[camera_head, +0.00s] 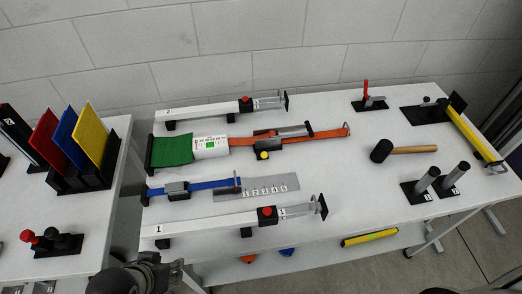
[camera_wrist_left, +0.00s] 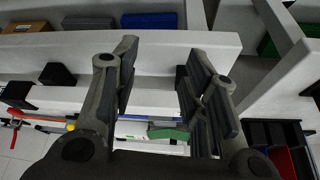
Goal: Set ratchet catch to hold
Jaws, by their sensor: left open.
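The ratchet (camera_head: 268,143) sits on an orange strap (camera_head: 325,134) in the middle of the bench. It has a dark body, a long handle lying along the strap and a yellow round knob (camera_head: 263,155) on its near side. The strap runs left to a white label and a green band (camera_head: 172,150). The orange strap also shows small in the left wrist view (camera_wrist_left: 45,118); the ratchet's catch is too small to read. My left gripper (camera_wrist_left: 154,85) is open and empty. In the head view its arm is at the bottom left, by the bench's front edge, apart from the ratchet. My right gripper is not in view.
White rail 1 (camera_head: 205,226), with a red knob, lies along the near edge; rail 2 (camera_head: 200,111) lies behind. A blue strap with a buckle (camera_head: 177,188) and a grey numbered plate (camera_head: 275,187) lie between.

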